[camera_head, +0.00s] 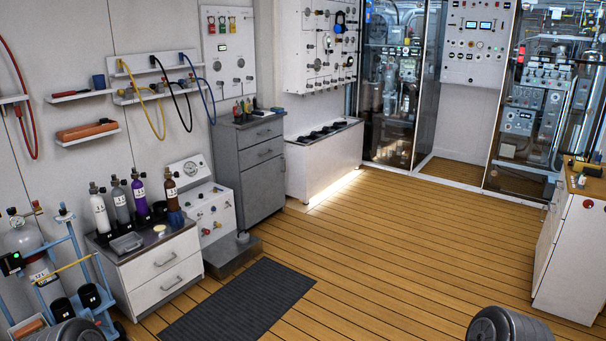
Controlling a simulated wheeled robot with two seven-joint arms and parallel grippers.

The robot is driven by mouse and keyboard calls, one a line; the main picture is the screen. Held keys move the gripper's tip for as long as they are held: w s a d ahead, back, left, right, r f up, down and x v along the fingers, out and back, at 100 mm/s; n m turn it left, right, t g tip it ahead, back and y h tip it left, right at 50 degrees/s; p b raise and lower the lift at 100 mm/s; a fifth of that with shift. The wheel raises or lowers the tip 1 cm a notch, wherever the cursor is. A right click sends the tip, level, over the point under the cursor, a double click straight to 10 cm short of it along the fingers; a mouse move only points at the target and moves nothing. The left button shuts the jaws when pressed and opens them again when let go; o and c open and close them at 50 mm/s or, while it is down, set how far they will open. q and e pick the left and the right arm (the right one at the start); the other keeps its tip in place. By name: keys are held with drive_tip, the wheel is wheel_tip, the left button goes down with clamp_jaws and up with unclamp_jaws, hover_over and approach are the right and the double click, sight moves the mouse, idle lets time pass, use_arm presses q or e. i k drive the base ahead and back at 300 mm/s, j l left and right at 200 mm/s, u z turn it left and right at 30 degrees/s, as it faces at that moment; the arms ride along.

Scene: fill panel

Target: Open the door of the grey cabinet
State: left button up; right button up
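The grey cabinet (229,163) stands against the left wall, past the white drawer unit. Its front faces right and has two drawers (263,132) with handles at the top. The door (263,188) is the larger panel below them and looks shut. Small bottles and tools stand on the cabinet top. Neither gripper is in view. Only dark rounded parts, likely of my arms, show at the bottom left and bottom right edges, far from the cabinet.
A white drawer unit (163,267) with gas bottles stands nearer on the left, beside a blue cylinder cart (75,240). The wooden floor (390,240) is clear. A white counter (570,250) stands right.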

sight(263, 184)
drive_tip(key=i, duration=0.7)
drive_tip(key=i+l+z, duration=0.1)
drive_tip(key=i, duration=1.35)
drive_tip(key=i+z, duration=0.1)
drive_tip(key=i, duration=1.35)
drive_tip(key=i+z, duration=0.15)
drive_tip(key=i, duration=0.6)
drive_tip(key=i+j, duration=0.2)
drive_tip(key=i, duration=0.5)
drive_tip(key=i+j+z, duration=0.1)
drive_tip(key=i, duration=0.6)
drive_tip(key=i+j+z, duration=0.15)
drive_tip(key=i, duration=0.15)
drive_tip(key=i+j+z, duration=0.1)
drive_tip(key=i, duration=0.25)
